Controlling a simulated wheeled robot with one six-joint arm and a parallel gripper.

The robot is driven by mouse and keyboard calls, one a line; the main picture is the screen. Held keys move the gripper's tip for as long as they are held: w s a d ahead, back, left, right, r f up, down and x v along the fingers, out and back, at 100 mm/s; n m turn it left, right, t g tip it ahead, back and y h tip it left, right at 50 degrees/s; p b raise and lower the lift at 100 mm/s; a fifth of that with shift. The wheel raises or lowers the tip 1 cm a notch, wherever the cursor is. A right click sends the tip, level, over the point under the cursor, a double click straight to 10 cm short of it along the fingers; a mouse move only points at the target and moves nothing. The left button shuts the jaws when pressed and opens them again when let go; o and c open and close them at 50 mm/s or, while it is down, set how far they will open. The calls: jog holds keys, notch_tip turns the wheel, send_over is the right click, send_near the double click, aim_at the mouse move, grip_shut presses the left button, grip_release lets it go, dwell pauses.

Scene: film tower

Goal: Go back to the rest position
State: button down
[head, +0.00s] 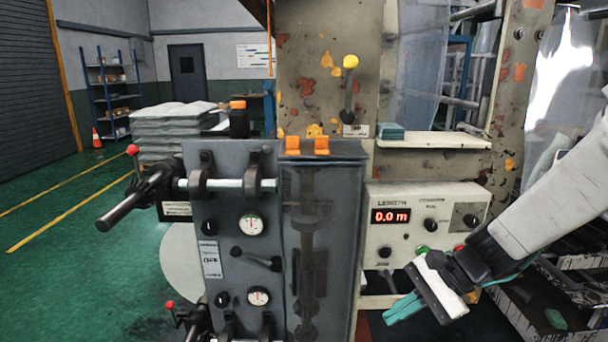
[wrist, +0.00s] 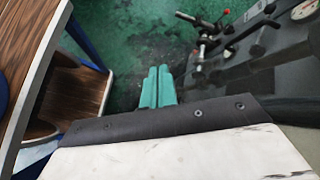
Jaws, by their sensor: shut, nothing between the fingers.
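My gripper (head: 403,307) is at the lower right in the head view, at the end of my white arm, with its teal fingers pointing down and to the left. In the wrist view my gripper (wrist: 158,74) shows its two teal fingers side by side, shut with nothing between them. It hangs in front of the machine, below the panel with the red display (head: 390,216), and appears apart from it. The green floor lies beyond the fingertips in the wrist view.
The grey machine cabinet (head: 229,210) with gauges and levers stands left of my gripper. A black roller bar (head: 125,205) sticks out at its left. In the wrist view a wood-topped table (wrist: 25,40) is close on the left. Open green floor (head: 70,240) lies at far left.

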jog(key=s+d+r+n+h, duration=0.4)
jog(key=s+r+n, duration=0.1)
jog(key=s, duration=0.3)
jog(key=s+d+r+n+t+h, duration=0.1)
jog(key=s+d+r+n+h, duration=0.4)
jog(key=s, duration=0.3)
jog(key=shift+s+d+r+n+h, duration=0.2)
jog(key=shift+s+r+n+h, duration=0.15)
jog(key=shift+r+n, duration=0.45)
